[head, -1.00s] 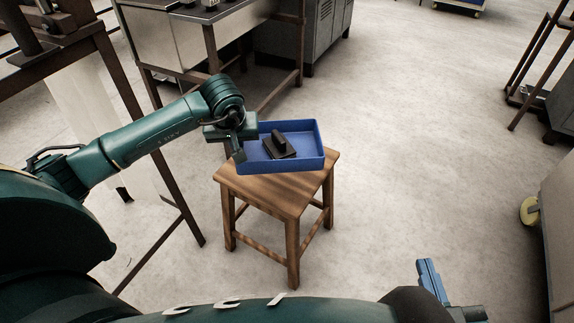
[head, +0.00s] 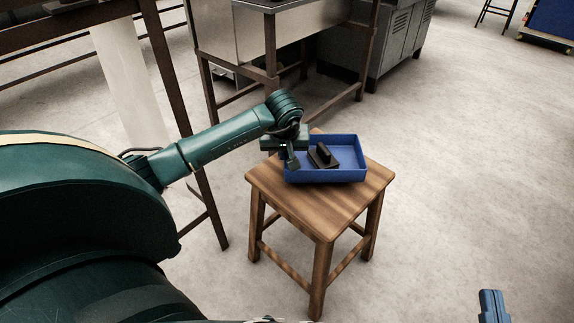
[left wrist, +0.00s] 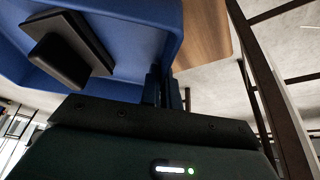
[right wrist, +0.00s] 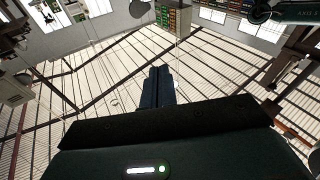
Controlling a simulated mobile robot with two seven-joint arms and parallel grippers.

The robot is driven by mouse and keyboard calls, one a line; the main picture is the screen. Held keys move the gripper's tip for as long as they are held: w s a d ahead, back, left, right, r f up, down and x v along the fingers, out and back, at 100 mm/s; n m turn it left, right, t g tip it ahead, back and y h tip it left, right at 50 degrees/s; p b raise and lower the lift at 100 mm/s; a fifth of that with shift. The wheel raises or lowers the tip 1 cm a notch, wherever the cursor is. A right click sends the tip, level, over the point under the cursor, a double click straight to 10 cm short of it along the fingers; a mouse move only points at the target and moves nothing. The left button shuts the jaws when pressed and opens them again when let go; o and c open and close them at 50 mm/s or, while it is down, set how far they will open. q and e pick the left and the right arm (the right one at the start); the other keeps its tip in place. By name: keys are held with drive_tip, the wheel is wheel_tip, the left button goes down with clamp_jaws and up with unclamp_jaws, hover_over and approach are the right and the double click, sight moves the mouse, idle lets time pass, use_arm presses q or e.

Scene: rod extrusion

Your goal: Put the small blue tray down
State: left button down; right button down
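The small blue tray (head: 340,175) is over the far part of a wooden stool's seat (head: 318,210), level and upright. Whether its bottom touches the wood is hard to tell. It holds a dark block-like object with a raised handle (head: 322,156). My left gripper (head: 292,163) is at the tray's left wall, its fingers closed on that wall. The left wrist view shows the tray wall (left wrist: 130,88) at my left fingers (left wrist: 162,88). My right gripper (head: 491,305) is low at the right, away from the stool, with its fingers together and empty (right wrist: 157,88).
A metal workbench (head: 290,30) and a grey cabinet (head: 400,45) stand behind the stool. A brown metal frame (head: 185,120) rises at the left, close to my left arm. The floor (head: 460,160) right of the stool is clear.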

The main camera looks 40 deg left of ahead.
use_arm(q)
wheel_tip(320, 180, down, 3)
drive_tip(key=shift+r+b, duration=0.1)
drive_tip(key=shift+b, duration=0.4)
drive_tip(key=shift+f, duration=0.3)
drive_tip(key=shift+r, duration=0.1)
use_arm(e)
drive_tip(key=shift+a, duration=0.1)
use_arm(q)
drive_tip(key=shift+f, duration=0.2)
drive_tip(key=c, duration=1.6)
unclamp_jaws()
drive_tip(key=shift+c, duration=0.2)
